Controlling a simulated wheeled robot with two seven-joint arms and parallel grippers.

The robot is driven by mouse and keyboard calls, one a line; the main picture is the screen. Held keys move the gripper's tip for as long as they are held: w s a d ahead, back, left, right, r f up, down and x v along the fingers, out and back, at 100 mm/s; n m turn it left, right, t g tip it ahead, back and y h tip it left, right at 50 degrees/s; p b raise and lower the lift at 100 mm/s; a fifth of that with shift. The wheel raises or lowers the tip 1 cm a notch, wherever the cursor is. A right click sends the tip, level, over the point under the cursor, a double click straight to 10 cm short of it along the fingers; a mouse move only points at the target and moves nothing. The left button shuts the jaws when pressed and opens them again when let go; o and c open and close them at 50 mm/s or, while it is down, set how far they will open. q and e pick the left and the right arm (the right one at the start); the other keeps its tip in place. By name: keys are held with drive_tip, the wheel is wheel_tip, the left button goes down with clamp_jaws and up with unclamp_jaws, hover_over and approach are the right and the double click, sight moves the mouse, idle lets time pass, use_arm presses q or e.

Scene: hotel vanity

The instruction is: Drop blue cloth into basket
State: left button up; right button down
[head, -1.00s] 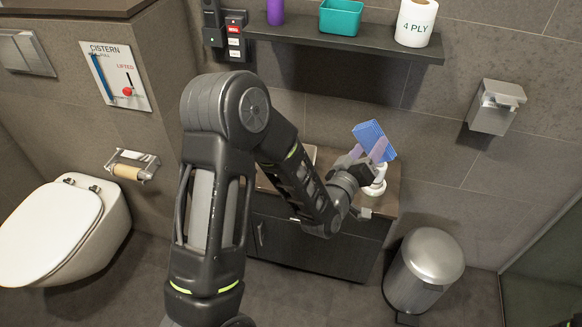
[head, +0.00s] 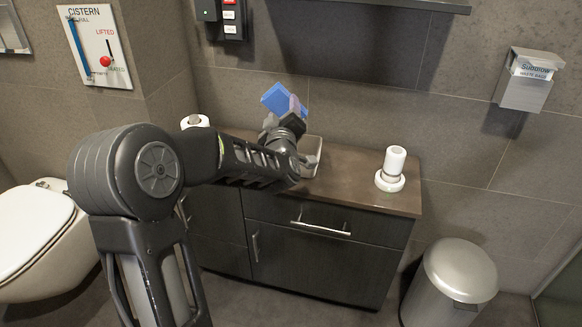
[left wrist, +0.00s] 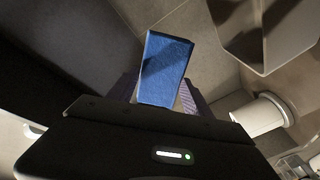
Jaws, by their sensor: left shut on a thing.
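The blue cloth (head: 275,97) is a flat folded pad held up above the back of the vanity (head: 345,172). My left gripper (head: 290,106) is shut on it. In the left wrist view the cloth (left wrist: 165,68) stands up between the two purple-grey fingers of the gripper (left wrist: 159,92). A grey basin or open container (head: 313,150) is set at the vanity's back, partly hidden behind my left wrist. I cannot tell whether it is the basket. My right gripper is not in view.
A white cup-like item (head: 390,172) stands on the vanity's right part. A white roll (head: 195,121) is at its left end. A metal pedal bin (head: 458,270) stands on the floor at right. A shelf (head: 400,5) is above, and the toilet (head: 42,235) is at left.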

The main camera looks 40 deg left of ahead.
use_arm(q)
wheel_tip(320, 180, down, 6)
drive_tip(key=b, duration=0.4)
idle(0.4)
drive_tip(key=o, duration=1.3)
drive_tip(key=shift+c, duration=0.2)
drive_tip(key=shift+s+d, duration=0.1)
drive_tip(key=p+v, duration=0.1)
drive_tip(key=v, duration=0.6)
drive_tip(key=shift+s+d, duration=0.15)
drive_tip(key=shift+s, duration=0.05)
